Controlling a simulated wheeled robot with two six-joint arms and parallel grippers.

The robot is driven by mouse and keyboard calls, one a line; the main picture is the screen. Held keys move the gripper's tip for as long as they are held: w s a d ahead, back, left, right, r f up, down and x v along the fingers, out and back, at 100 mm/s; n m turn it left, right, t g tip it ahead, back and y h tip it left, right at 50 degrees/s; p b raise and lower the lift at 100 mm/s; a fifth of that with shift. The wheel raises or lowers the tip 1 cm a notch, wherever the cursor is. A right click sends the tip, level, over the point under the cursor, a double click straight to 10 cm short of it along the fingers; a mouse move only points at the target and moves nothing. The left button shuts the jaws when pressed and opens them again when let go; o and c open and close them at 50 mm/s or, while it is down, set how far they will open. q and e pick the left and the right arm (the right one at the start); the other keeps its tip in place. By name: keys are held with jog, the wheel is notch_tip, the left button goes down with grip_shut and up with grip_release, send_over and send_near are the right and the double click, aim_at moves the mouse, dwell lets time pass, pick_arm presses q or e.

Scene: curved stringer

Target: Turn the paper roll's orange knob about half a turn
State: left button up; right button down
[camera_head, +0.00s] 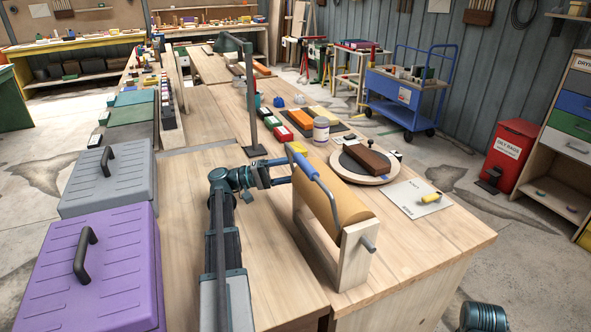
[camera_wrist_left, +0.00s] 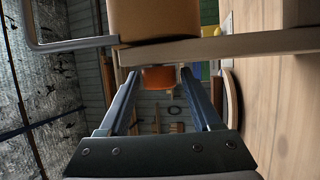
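The brown paper roll (camera_head: 330,195) lies in a wooden stand (camera_head: 355,255) on the bench. Its orange knob (camera_wrist_left: 158,78) shows clearly in the wrist view, at the wooden end board (camera_wrist_left: 225,47) of the stand. In the head view I cannot make the knob out. My left gripper (camera_head: 287,181) reaches the roll's left side from the left. In the wrist view its two fingers (camera_wrist_left: 160,76) are spread, one on each side of the knob, with narrow gaps showing. The fingers do not appear to press on it. My right gripper is not in view.
A grey bar with a blue handle (camera_head: 305,165) arches over the roll. A round turntable (camera_head: 365,168) with a brown block and a white card (camera_head: 415,197) lie to the right. Purple (camera_head: 95,270) and grey (camera_head: 108,180) cases stand left. Bare bench lies near the stand.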

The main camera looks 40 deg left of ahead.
pick_arm(q)
jog(key=shift+o, duration=0.8)
jog(key=b+v, duration=0.2)
jog(key=v, duration=1)
jog(key=shift+a+f+b, duration=0.15)
jog(key=shift+b, duration=0.15)
jog(key=shift+v, duration=0.75)
jog(key=shift+s, duration=0.1)
